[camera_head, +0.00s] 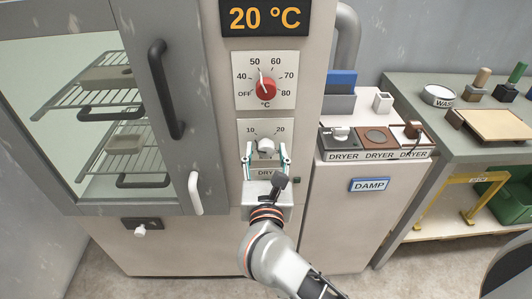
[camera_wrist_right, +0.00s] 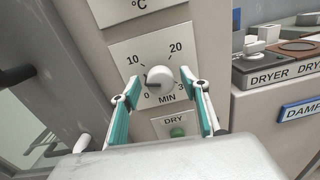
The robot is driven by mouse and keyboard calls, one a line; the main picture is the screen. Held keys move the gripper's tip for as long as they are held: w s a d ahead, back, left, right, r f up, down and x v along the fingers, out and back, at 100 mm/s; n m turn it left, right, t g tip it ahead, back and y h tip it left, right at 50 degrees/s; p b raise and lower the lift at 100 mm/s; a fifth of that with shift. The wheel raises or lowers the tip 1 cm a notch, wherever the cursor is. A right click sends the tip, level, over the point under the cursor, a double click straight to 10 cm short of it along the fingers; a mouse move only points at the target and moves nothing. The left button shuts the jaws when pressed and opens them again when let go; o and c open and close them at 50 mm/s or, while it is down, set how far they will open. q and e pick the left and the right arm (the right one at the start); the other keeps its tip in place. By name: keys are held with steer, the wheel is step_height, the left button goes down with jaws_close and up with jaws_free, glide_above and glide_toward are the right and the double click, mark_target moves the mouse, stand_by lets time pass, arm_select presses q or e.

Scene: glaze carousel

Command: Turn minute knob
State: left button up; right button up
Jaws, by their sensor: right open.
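The white minute knob (camera_head: 266,146) sits on a pale dial plate on the oven front, below the red temperature knob. In the right wrist view the minute knob (camera_wrist_right: 160,76) shows a scale with 0, 10, 20 and MIN; its dark mark points to the lower left, near 0. My right gripper (camera_head: 266,155) is open in front of the dial. In the wrist view its teal-sided fingers (camera_wrist_right: 156,86) stand to the left and right of the knob, with visible gaps; contact cannot be seen. My left gripper is not in view.
The red °C knob (camera_head: 265,88) is just above, under the 20 °C display (camera_head: 265,17). A green button (camera_wrist_right: 178,132) under the DRY label lies below the dial. The oven door handle (camera_head: 166,90) is left; a cabinet with a DAMP sign (camera_head: 369,184) is right.

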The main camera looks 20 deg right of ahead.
steer(key=c, duration=1.1)
stand_by(0.4)
steer(key=o, duration=1.1)
steer(key=v, duration=1.2)
steer(key=shift+r, duration=0.1)
